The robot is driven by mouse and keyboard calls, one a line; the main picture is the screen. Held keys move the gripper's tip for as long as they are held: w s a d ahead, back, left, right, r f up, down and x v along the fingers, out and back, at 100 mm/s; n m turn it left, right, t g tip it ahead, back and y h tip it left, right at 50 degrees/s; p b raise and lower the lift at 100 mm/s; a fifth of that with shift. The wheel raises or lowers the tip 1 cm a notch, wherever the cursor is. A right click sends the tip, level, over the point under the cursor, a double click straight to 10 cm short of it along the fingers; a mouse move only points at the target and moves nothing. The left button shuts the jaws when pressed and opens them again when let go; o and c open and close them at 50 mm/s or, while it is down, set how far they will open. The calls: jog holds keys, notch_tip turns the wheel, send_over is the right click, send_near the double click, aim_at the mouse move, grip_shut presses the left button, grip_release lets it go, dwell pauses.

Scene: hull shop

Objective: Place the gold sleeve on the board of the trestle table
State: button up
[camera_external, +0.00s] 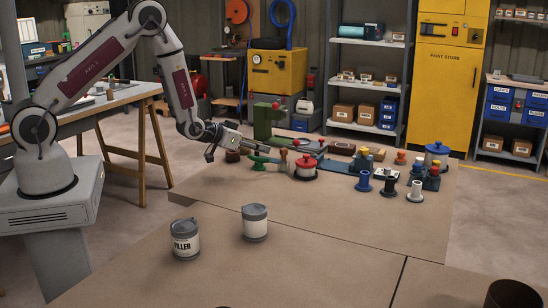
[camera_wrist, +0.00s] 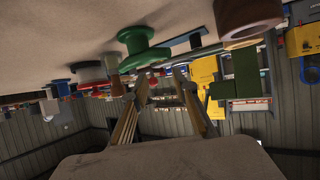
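I cannot make out a plainly gold sleeve; small orange and yellow parts (camera_external: 400,157) stand among the clutter on the brown bench, too small to tell. The trestle table (camera_external: 126,96) with wooden legs stands at the left behind my arm. My gripper (camera_external: 262,142) reaches low over the bench's far left part. In the wrist view, which looks upside down, its two fingers (camera_wrist: 160,77) are apart with nothing seen between them. A green flanged spool (camera_wrist: 137,42) is just beyond the fingertips, and a brown wooden ring (camera_wrist: 248,20) is to its right.
Blue and pale spools (camera_external: 389,186) stand farther right. Two grey-lidded tins (camera_external: 255,223) stand on the near bench (camera_external: 300,270). A green machine (camera_external: 268,120) rises behind. The bench's middle is mostly clear.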

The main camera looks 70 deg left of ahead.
jog(key=shift+v, duration=0.95)
jog(key=shift+d+r, duration=0.2)
jog(key=shift+r, duration=0.3)
jog(key=s+d+r+m+g+h, duration=0.1)
jog(key=s+d+r+g, duration=0.1)
jog(key=s+d+r, duration=0.65)
jog(key=s+d+r+m+g+h, duration=0.1)
jog(key=s+d+r+h, duration=0.3)
jog(key=r, duration=0.7)
jog(key=s+d+r+g, duration=0.1)
jog(key=s+d+r, duration=0.1)
jog(key=s, duration=1.1)
jog(key=s+d+r+m+g+y, duration=0.1)
jog(key=s+d+r+g, duration=0.1)
jog(key=s, duration=1.2)
jog(key=shift+s+d+r+g, duration=0.3)
jog(key=shift+d+r, duration=0.05)
jog(key=shift+d, duration=0.25)
